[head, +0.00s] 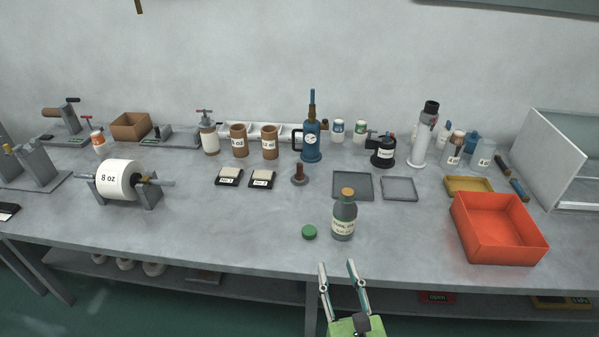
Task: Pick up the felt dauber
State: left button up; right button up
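I cannot tell for certain which thing is the felt dauber. A labelled grey-green bottle (344,221) stands upright near the front of the bench, with a tan felt-like tip (348,194) at its top. A green cap (309,232) lies on the bench to its left. A small brown knobbed piece (299,174) stands farther back. My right gripper (337,264) is open and empty at the bench's front edge, its fingers pointing toward the bottle from the near side and apart from it. My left gripper is not in view.
An orange-red tray (501,252) stands at the right front. Two flat grey trays (399,189) lie behind the bottle. A blue bottle (311,143) and a dark pot (382,153) stand behind. A large roll (119,180) sits on the left. Bench left of the cap is clear.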

aim_at(298, 176)
jog(key=i, duration=0.75)
jog(key=i+j, duration=0.15)
jog(key=i, duration=0.6)
